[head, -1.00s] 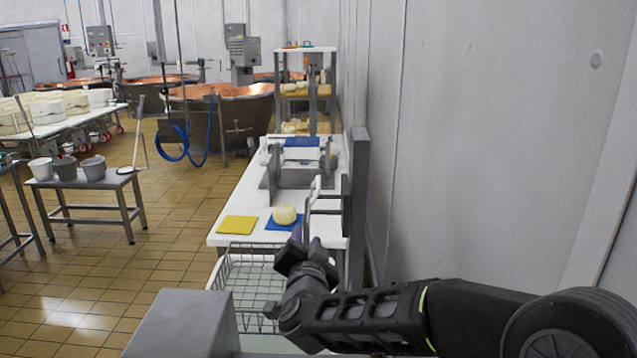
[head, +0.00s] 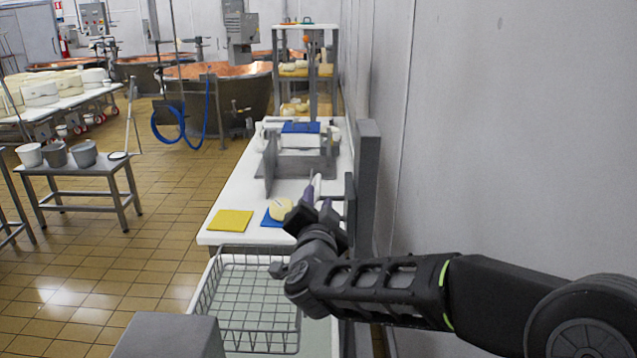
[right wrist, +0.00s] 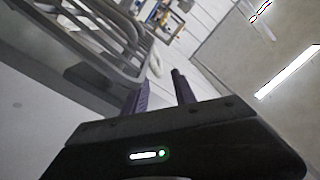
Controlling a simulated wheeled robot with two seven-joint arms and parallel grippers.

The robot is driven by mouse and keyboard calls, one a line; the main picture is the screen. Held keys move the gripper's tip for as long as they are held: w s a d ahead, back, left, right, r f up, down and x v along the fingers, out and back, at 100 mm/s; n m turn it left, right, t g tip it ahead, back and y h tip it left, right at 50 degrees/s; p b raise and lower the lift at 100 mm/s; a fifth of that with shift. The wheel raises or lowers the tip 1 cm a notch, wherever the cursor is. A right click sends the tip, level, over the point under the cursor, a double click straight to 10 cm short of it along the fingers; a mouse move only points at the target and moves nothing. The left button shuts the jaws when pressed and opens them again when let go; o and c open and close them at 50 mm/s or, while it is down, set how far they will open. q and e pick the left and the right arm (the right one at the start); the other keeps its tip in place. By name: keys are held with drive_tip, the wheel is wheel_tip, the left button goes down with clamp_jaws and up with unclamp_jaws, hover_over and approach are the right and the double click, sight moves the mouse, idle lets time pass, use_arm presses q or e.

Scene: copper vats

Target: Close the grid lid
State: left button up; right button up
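The grey barred frame (head: 366,190) standing upright by the wall appears to be the grid lid. It is seen nearly edge-on in the head view, at the right side of the white table. Grey bars also fill the upper left of the right wrist view (right wrist: 95,40). My right gripper (head: 318,200) is close to the left side of this frame, above the wire basket's far end. In the right wrist view its two purple-dark fingers (right wrist: 160,92) stand apart with nothing seen gripped between them. Contact with the bars cannot be told. My left gripper is out of view.
A wire basket (head: 207,290) sits below my right forearm. The wall (head: 480,130) is close on the right. Open floor lies left.

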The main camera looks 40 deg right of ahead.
sight(319, 182)
drive_tip(key=p+x, duration=0.1)
drive_tip(key=x, duration=0.7)
drive_tip(key=shift+p, duration=0.4)
drive_tip(key=shift+c, duration=0.5)
clamp_jaws()
idle(0.6)
